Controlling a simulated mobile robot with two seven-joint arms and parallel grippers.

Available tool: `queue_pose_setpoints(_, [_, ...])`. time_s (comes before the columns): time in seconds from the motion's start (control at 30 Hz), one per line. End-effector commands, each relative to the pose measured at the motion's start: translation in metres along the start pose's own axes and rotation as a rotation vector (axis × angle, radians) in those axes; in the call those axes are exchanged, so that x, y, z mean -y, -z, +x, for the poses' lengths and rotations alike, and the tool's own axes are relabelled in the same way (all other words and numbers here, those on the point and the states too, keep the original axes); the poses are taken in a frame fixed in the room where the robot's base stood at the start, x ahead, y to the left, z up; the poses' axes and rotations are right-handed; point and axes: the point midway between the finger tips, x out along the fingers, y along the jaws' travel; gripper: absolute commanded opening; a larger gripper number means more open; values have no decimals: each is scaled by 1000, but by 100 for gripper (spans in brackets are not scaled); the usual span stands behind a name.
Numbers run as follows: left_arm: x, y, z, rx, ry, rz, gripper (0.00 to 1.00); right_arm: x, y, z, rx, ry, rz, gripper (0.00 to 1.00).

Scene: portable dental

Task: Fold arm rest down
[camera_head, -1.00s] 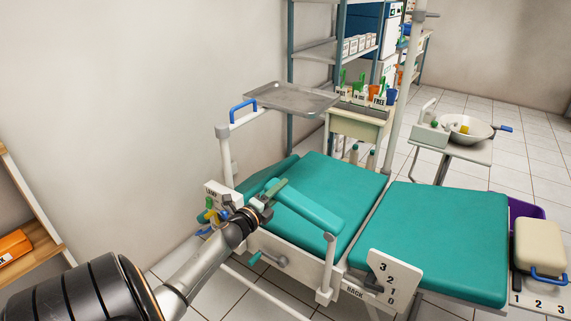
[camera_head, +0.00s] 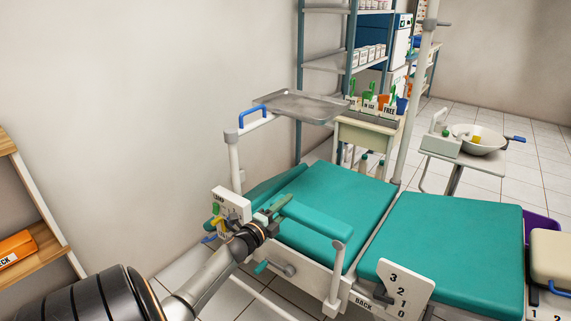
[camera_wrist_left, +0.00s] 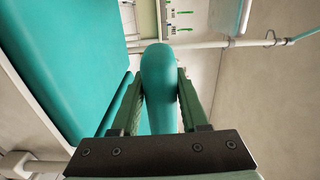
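The arm rest is a teal padded bar (camera_head: 315,218) along the near side of the teal dental chair (camera_head: 345,190). It is roughly level, and its right end sits on a white post (camera_head: 337,270). My left gripper (camera_head: 280,206) is at the left end of the arm rest. In the left wrist view the arm rest (camera_wrist_left: 159,85) runs between the two green fingers of my left gripper (camera_wrist_left: 160,95), which lie close along both sides. Whether both fingers press on it is hard to see. My right gripper is not in view.
A metal tray (camera_head: 290,105) on a white pole stands behind the gripper. A white numbered plate (camera_head: 403,288) is at the chair's near side. A basin (camera_head: 480,138) stands on a side table at the right. A wooden shelf (camera_head: 35,258) is at the left.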

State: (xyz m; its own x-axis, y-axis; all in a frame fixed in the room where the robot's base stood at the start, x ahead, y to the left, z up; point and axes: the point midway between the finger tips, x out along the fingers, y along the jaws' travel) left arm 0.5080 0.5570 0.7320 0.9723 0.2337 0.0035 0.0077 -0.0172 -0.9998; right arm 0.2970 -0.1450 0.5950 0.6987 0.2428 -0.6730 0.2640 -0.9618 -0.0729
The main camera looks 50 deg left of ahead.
Motion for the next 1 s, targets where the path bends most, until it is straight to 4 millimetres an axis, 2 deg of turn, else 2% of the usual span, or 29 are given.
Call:
queue_pose_setpoints(0.03, [-4,1,-1,-1,-7,-4,49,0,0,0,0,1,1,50])
queue_pose_setpoints(0.23, [-3,1,-1,0,-6,0,72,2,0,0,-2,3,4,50])
queue_pose_setpoints(0.57, [-2,0,-4,0,-4,3,72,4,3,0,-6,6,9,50])
queue_pose_setpoints(0.77, [-1,0,-29,1,-6,2,72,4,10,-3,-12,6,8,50])
queue_pose_setpoints(1.0, [-2,0,-79,1,-8,1,72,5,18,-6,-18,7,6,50])
